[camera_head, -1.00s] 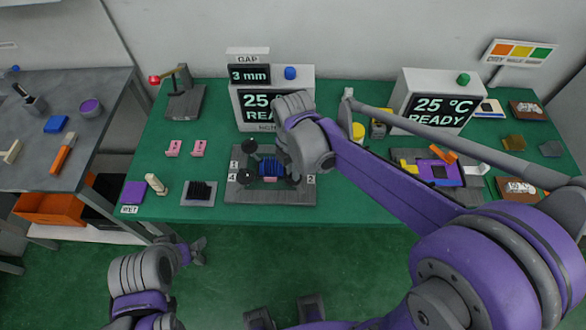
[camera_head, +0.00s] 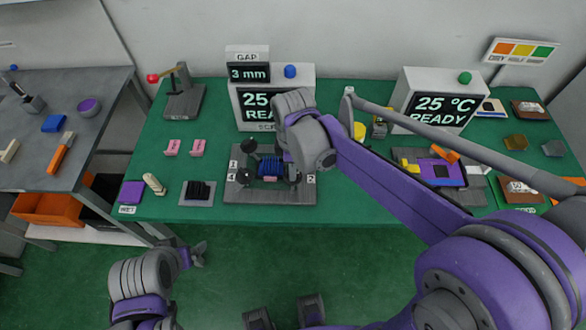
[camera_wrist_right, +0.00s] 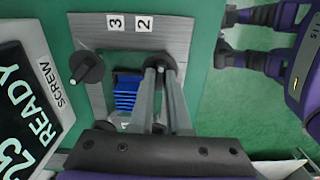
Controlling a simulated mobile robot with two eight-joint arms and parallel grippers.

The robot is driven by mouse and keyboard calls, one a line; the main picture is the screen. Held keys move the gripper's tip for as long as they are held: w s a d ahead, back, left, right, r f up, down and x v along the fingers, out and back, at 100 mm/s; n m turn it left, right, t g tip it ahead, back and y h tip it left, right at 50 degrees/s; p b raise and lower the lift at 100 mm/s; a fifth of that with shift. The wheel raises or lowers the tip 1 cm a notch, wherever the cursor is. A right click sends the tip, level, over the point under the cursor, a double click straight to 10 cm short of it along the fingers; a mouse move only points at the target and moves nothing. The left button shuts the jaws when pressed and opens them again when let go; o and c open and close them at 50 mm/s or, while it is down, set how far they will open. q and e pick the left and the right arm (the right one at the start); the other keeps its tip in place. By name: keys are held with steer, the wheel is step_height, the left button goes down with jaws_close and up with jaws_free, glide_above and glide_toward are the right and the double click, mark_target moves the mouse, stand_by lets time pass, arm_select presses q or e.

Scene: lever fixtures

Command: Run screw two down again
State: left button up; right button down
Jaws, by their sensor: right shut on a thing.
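A grey fixture plate (camera_head: 236,198) with screws at numbered corners stands at the table's front. Labels 1, 4 and 2 show in the head view. A blue finned block (camera_head: 270,164) sits in its middle and also shows in the right wrist view (camera_wrist_right: 127,92). My right gripper (camera_wrist_right: 161,75) comes down over the corner by label 2 (camera_wrist_right: 144,23), shut on screw two's dark knob (camera_wrist_right: 160,62). The fingers partly hide it. Screw three's black knob (camera_wrist_right: 87,67) stands free beside it. My left gripper (camera_head: 198,250) is open and empty in front of the table.
A display box (camera_head: 304,75) behind the fixture reads 25 and READY, with a 3 mm gap sign (camera_head: 248,74) on top. A purple board (camera_head: 440,171) lies to the right.

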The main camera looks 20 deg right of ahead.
steer(key=m, duration=0.3)
steer(key=shift+m, duration=0.4)
steer(key=m, duration=0.3)
steer(key=shift+m+b, duration=0.3)
steer(key=m, duration=1.2)
steer(key=shift+m, duration=0.3)
steer(key=m, duration=0.6)
steer(key=shift+m, duration=0.4)
steer(key=c, duration=0.9)
jaws_free()
